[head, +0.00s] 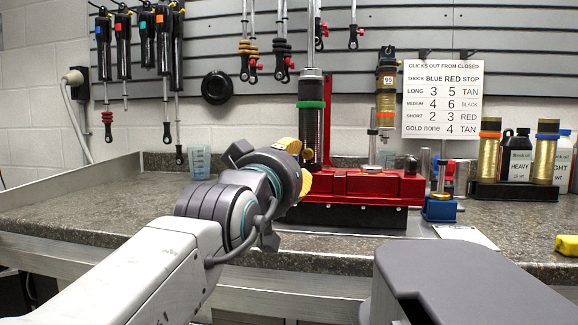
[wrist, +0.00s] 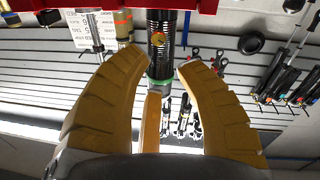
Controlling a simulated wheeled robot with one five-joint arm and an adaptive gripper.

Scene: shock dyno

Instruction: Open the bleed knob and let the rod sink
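A tall black shock with a green ring (head: 311,104) stands upright at the red dyno base (head: 350,186), its silver rod running up out of the picture. My gripper (head: 298,165) is at the lower part of this shock, just to its left in the head view. In the wrist view, which is upside down, my yellow fingers (wrist: 164,58) are spread apart, with the black shock body (wrist: 160,30) showing between and beyond them. I cannot tell whether they touch it. A dark knob (head: 410,165) sits at the right end of the red base; I cannot tell if it is the bleed knob.
Gold shocks in a black stand (head: 513,191) and oil bottles (head: 516,155) are farther right. A measuring cup (head: 200,163) stands behind my arm. The left counter (head: 100,205) is clear.

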